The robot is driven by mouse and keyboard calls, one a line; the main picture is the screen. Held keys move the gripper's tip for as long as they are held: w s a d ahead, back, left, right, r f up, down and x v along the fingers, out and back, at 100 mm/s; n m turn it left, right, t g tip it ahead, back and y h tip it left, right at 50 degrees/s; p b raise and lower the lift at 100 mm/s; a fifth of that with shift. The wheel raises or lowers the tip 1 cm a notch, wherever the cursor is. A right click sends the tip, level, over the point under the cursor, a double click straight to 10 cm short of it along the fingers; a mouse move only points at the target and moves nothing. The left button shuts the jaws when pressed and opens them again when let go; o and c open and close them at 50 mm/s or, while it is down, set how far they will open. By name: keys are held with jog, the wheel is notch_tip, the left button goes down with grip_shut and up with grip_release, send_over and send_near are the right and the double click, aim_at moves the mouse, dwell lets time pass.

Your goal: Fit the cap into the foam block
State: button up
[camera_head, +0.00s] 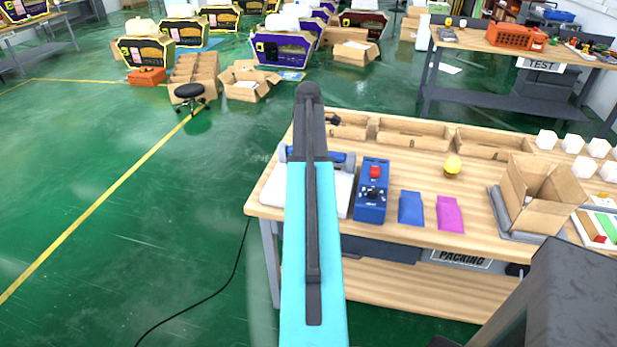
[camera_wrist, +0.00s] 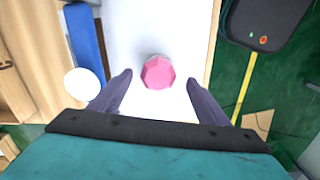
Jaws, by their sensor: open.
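A pink faceted piece (camera_wrist: 158,72), which may be the cap, shows in the wrist view against a white surface. My gripper (camera_wrist: 159,79) is open, with its two dark fingers apart on either side of the pink piece in the picture. I cannot tell how high above it they are, and nothing is seen held. In the head view my arm covers the middle of a white unit (camera_head: 272,190) at the table's left end, and my gripper cannot be made out. I cannot identify the foam block for sure.
The wooden table (camera_head: 400,258) holds a blue device (camera_head: 372,190), blue (camera_head: 411,208) and magenta (camera_head: 450,214) packets, a yellow round piece (camera_head: 453,165) and an open carton (camera_head: 540,195). Cardboard trays (camera_head: 420,137) line its back edge. The wrist view shows a blue bar (camera_wrist: 84,45) and a white round thing (camera_wrist: 82,84).

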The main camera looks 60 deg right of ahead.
jog(key=shift+d+f+p, duration=0.15)
jog(key=shift+f+p, duration=0.35)
jog(key=shift+f, duration=1.5)
jog(key=shift+c, duration=0.3)
jog(key=c, duration=1.2)
jog(key=shift+r, duration=0.15)
jog(key=shift+r+b, duration=0.7)
jog(key=shift+r, duration=0.95)
jog(key=shift+s+a, duration=0.45)
jog(key=shift+a, duration=0.25)
jog(key=s+a+b, duration=0.1)
jog(key=s+a, duration=0.1)
jog(key=a, duration=0.2)
jog(key=s+a+r+b, duration=0.1)
jog(key=s+a, duration=0.2)
jog(key=s+a+b, duration=0.1)
jog(key=s+a, duration=0.2)
jog(key=a, duration=0.1)
jog(key=shift+s+a+r, duration=0.15)
jog(key=shift+a+r, duration=0.05)
jog(key=shift+a, duration=0.1)
